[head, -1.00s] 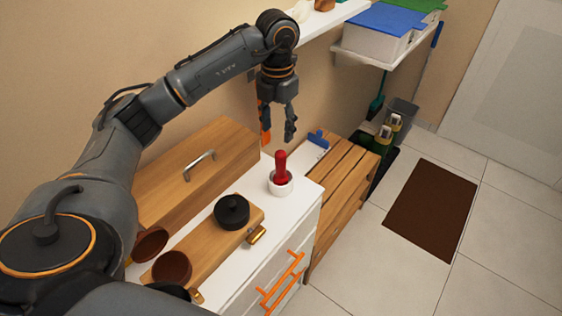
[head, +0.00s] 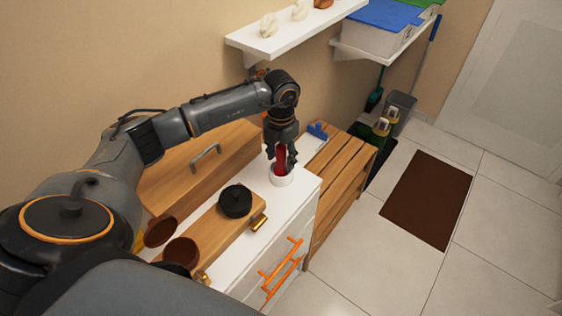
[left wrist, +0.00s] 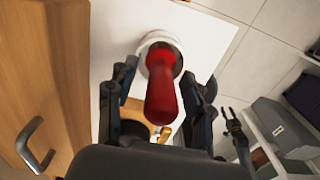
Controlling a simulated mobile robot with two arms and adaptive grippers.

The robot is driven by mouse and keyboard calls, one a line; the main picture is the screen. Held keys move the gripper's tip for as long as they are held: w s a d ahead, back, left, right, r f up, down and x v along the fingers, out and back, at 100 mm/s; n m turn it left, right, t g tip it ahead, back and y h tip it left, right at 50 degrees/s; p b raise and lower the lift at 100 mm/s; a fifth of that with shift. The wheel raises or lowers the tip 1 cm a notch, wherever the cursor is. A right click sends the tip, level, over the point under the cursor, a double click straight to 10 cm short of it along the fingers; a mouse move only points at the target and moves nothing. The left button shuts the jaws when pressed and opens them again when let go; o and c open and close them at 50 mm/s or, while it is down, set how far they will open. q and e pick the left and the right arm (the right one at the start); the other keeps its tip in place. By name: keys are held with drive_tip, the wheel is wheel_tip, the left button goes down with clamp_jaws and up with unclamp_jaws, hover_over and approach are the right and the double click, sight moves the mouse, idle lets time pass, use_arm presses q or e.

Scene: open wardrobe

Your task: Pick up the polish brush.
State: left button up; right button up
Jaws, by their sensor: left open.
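The polish brush (head: 282,158), which I take to be the upright one with a red handle, stands in a white cup (head: 281,181) on the white cabinet top. My left gripper (head: 281,164) reaches down over it from above, with its fingers around the handle. In the left wrist view the red handle (left wrist: 162,88) points up toward the camera, between the two spread fingers (left wrist: 162,104). The gripper is open, with gaps on both sides of the handle. The brush's lower end is hidden in the cup. My right gripper cannot be made out in the head view.
A wooden box (head: 188,165) with a metal handle stands behind, to the left. A wooden board (head: 210,232) bears a round black item (head: 235,201). A slatted bench (head: 338,165) with a blue item (head: 318,131) is to the right. A wall shelf (head: 300,28) hangs above.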

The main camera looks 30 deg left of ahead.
use_arm(q)
drive_tip(key=shift+c, duration=0.7)
drive_tip(key=c, duration=0.4)
clamp_jaws()
use_arm(e)
drive_tip(key=shift+s+d+f, duration=0.1)
drive_tip(key=shift+s+d, duration=0.45)
drive_tip(key=shift+s, duration=0.15)
use_arm(q)
drive_tip(key=shift+r, duration=0.1)
use_arm(e)
drive_tip(key=shift+w+f, duration=0.1)
drive_tip(key=shift+w, duration=0.05)
use_arm(q)
drive_tip(key=shift+r+b, duration=0.5)
drive_tip(key=shift+b, duration=0.05)
drive_tip(key=s+a+r+b, duration=0.4)
drive_tip(key=s+r+b, duration=0.1)
drive_tip(key=s+r, duration=0.7)
drive_tip(key=shift+s+a+b, duration=0.15)
drive_tip(key=shift+s+b, duration=0.2)
drive_tip(key=shift+s, duration=0.35)
use_arm(e)
wheel_tip(320, 180, down, 7)
drive_tip(key=shift+a+r, duration=0.15)
drive_tip(key=shift+r, duration=0.05)
